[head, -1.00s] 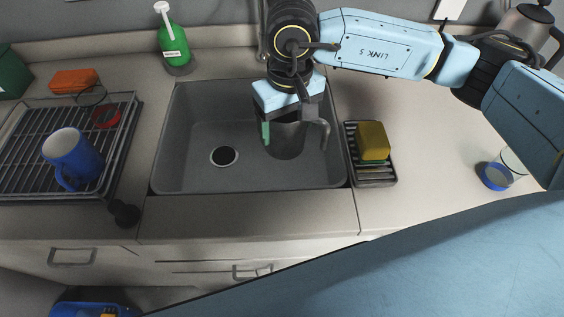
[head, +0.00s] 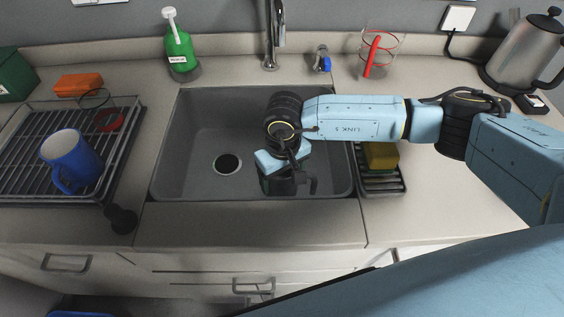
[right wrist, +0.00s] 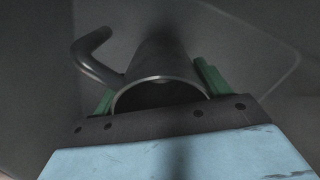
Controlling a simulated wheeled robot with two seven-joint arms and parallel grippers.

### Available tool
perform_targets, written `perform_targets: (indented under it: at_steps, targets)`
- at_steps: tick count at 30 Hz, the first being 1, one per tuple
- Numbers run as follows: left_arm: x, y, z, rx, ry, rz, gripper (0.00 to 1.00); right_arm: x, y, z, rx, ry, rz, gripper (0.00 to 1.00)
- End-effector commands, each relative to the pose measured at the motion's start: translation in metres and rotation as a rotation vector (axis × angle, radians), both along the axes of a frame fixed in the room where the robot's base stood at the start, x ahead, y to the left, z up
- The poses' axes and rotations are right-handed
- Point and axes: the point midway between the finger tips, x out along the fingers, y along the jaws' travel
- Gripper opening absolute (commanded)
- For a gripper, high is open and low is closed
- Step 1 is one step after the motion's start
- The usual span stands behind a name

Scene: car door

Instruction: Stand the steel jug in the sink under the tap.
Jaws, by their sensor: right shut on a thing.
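The steel jug (head: 277,187) is in the front right part of the grey sink (head: 185,165), mostly hidden under my right gripper (head: 283,174) in the head view. In the right wrist view the jug (right wrist: 160,65) shows its round rim, and its handle sticks out to the left. The green fingers of my right gripper (right wrist: 155,88) are on either side of the jug, shut on it. I cannot tell whether its base touches the sink floor. The tap (head: 272,40) stands behind the sink's back edge. My left gripper is not in view.
A sponge (head: 381,156) sits on a small rack right of the sink. A drying rack (head: 30,185) with a blue mug (head: 70,160) stands at left. A green bottle (head: 180,50), a glass with red rings (head: 378,52) and a kettle (head: 525,55) stand at the back. The sink's left half is clear.

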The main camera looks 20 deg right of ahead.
Motion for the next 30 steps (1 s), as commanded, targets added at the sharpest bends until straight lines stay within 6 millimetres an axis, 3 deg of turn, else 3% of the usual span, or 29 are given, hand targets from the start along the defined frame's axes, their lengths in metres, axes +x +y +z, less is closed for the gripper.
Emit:
perform_targets:
  at_steps: [12, 16, 29, 30]
  targets:
    - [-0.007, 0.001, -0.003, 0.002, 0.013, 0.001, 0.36, 0.045, -0.012, 0.001, 0.001, -0.001, -0.002, 0.46]
    - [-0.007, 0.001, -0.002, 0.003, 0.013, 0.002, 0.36, 0.044, -0.012, -0.011, 0.003, 0.003, 0.001, 0.46]
    - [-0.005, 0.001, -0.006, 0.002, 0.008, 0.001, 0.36, 0.044, -0.012, -0.015, 0.002, 0.001, 0.001, 0.46]
    - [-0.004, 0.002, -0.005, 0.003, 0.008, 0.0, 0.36, 0.043, -0.013, -0.015, 0.002, 0.001, 0.0, 0.8]
